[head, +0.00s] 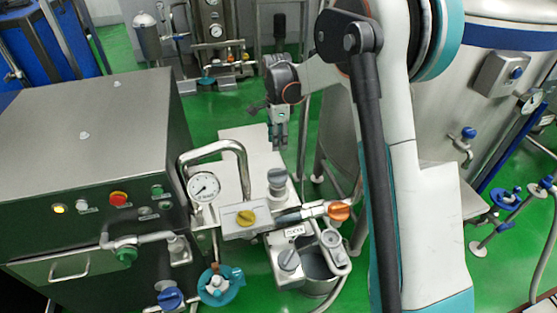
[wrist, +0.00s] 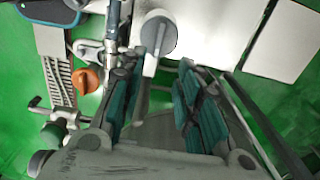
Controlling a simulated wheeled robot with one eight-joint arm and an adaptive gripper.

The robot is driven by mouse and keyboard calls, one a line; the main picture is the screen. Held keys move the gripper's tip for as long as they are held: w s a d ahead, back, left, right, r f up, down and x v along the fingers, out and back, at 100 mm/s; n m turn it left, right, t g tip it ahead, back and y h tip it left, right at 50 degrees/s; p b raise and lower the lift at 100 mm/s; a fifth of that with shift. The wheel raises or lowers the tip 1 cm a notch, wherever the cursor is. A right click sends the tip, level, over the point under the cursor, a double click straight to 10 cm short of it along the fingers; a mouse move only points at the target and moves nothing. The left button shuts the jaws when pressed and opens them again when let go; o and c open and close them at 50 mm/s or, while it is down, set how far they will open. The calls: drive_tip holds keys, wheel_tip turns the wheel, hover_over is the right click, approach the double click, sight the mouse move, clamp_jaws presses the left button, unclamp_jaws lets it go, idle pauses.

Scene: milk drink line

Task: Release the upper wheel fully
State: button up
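A grey hand wheel (head: 277,177), the higher of two grey ones, stands on top of the metal valve block. It also shows in the wrist view as a round grey knob with a darker bar (wrist: 158,33). My gripper (head: 279,146) points down just above and behind it in the head view, apart from it. In the wrist view my gripper (wrist: 163,62) has its two teal-padded fingers spread with nothing between them. The wheel lies near the left fingertip, not between the fingers. Whether the wheel is tight or loose cannot be told.
A lower grey wheel (head: 289,260), a yellow knob (head: 246,218) and an orange knob (head: 339,211) sit close by. A pressure gauge (head: 204,187) and bent pipe stand left, beside a steel cabinet (head: 85,130). A pale plate (head: 243,148) lies behind.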

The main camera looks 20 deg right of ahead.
sight(277, 174)
wheel_tip(277, 174, down, 14)
drive_tip(key=b, duration=0.3)
drive_tip(key=shift+s+r, duration=0.1)
drive_tip(key=shift+r, duration=0.1)
drive_tip(key=shift+c, duration=0.6)
clamp_jaws()
